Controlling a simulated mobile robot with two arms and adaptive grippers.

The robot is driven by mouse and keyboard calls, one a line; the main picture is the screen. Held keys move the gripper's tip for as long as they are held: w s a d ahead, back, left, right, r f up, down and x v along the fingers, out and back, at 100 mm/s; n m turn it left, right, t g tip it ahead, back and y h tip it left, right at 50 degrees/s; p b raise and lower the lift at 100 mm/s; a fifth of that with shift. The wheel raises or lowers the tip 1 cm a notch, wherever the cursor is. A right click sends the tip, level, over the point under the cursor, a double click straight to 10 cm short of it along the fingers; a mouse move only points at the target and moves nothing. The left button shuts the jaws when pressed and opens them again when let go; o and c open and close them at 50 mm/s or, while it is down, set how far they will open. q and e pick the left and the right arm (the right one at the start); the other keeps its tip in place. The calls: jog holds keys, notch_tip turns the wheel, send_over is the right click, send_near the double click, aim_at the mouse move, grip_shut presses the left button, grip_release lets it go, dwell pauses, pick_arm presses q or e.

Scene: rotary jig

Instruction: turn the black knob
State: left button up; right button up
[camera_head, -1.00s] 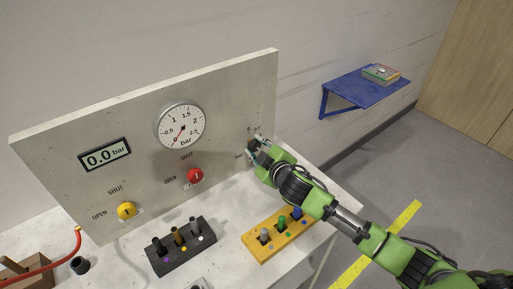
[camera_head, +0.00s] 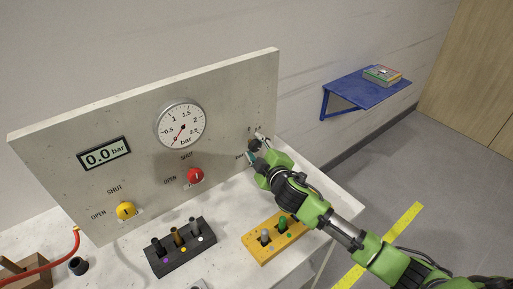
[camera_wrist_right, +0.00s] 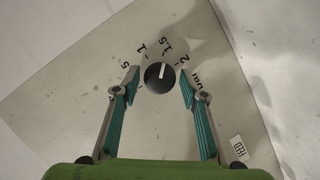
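The black knob (camera_wrist_right: 160,77) is round with a white pointer line, on the grey panel with a printed scale around it. The pointer aims between the 1.5 mark and the 1 and 2 marks, near 1.5. In the head view the knob (camera_head: 254,145) is small and partly hidden near the panel's right edge. My right gripper (camera_wrist_right: 160,87) is open, with one teal-padded finger on each side of the knob and a small gap on both sides. It also shows in front of the panel in the head view (camera_head: 257,148). My left gripper is not in view.
A black block (camera_head: 182,250) and a yellow block (camera_head: 265,248) with pegs stand on the table below.

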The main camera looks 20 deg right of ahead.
dwell(0.3)
jog(key=shift+s, duration=0.15)
jog(key=v, duration=1.1)
jog(key=shift+s+r, duration=0.25)
jog(key=shift+s, duration=0.05)
